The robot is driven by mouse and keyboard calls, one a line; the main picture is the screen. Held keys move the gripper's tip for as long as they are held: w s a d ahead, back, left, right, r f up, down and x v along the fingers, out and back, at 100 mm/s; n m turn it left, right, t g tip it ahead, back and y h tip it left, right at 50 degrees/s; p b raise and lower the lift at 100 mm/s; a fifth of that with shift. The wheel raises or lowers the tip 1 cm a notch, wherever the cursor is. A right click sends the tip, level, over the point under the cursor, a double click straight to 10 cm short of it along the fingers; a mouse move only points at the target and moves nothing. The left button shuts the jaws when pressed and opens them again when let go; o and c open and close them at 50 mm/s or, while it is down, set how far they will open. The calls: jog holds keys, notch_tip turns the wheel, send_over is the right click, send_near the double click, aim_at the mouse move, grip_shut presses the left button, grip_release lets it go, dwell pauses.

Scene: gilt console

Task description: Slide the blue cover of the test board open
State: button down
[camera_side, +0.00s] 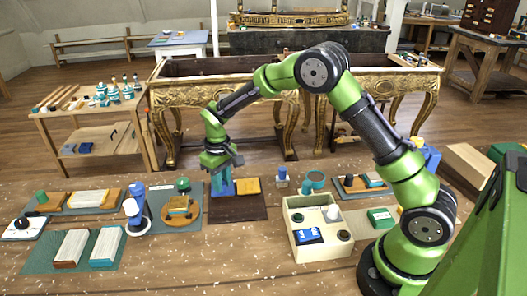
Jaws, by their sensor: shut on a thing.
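The test board (240,210) is a dark brown panel lying on the wooden table near the middle of the side view. The blue cover (223,188) is at its back left part, and a yellow-orange block (247,186) is to the right of it. My gripper (221,167) reaches down from above and is shut on the top of the blue cover. The fingers hide part of the cover, and the exact contact is too small to see clearly.
A cream compartment box (304,246) stands to the right of the board. A round wooden stand (181,222) and a blue-and-white upright piece (136,212) are to the left. White-topped blocks (73,246) lie at front left. The table in front of the board is clear.

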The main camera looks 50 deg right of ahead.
jog(key=shift+a, duration=0.1)
jog(key=s+a, duration=0.6)
jog(key=shift+s+a, duration=0.15)
jog(key=shift+s, duration=0.05)
jog(key=c, duration=0.9)
grip_release()
jog(key=shift+c, duration=0.2)
jog(key=shift+r, duration=0.2)
notch_tip(320, 180, up, 17)
jog(key=shift+f, duration=0.2)
jog(key=shift+w, duration=0.1)
